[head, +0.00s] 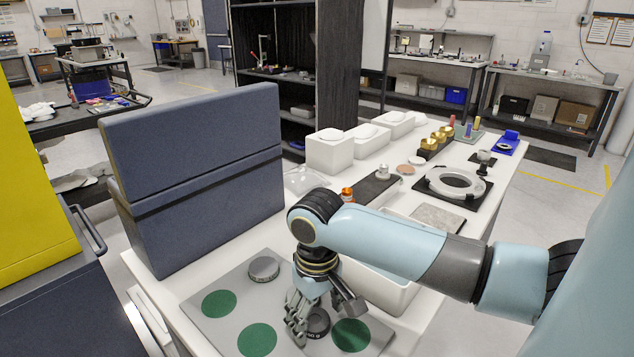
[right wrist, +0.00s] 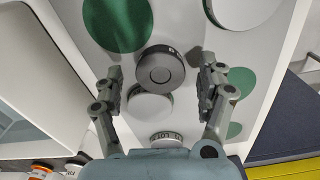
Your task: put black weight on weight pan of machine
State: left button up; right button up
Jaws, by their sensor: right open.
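The black weight (head: 319,322) is a short dark disc at the grey board, right beside my right gripper (head: 301,312). In the right wrist view the black weight (right wrist: 160,69) lies between and slightly beyond the open fingers of my right gripper (right wrist: 161,84), with a gap on each side. A pale disc (right wrist: 150,106) shows close below it there; I cannot tell if they touch. I cannot pick out for sure which part is the machine's weight pan. My left gripper is not in view.
The grey board (head: 207,334) carries green circles (head: 219,303) and a grey disc weight (head: 264,269). A tall blue-grey panel (head: 195,180) stands behind its left side. White boxes (head: 329,150) and a white ring fixture (head: 455,182) stand farther along the table.

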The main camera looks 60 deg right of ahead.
notch_tip(320, 180, up, 10)
jog(key=shift+o, duration=0.7)
jog(key=shift+r, duration=0.4)
jog(key=w+a+r+m+t+y, duration=0.2)
jog(key=w+a, duration=0.1)
jog(key=a, duration=0.1)
jog(key=g+h+b, duration=0.2)
jog(key=b, duration=2.3)
send_over(314, 320)
notch_tip(314, 320, down, 4)
jog(key=f+b, duration=0.3)
jog(key=f, duration=0.7)
jog(key=shift+d+f, duration=0.1)
jog(key=shift+d, duration=0.1)
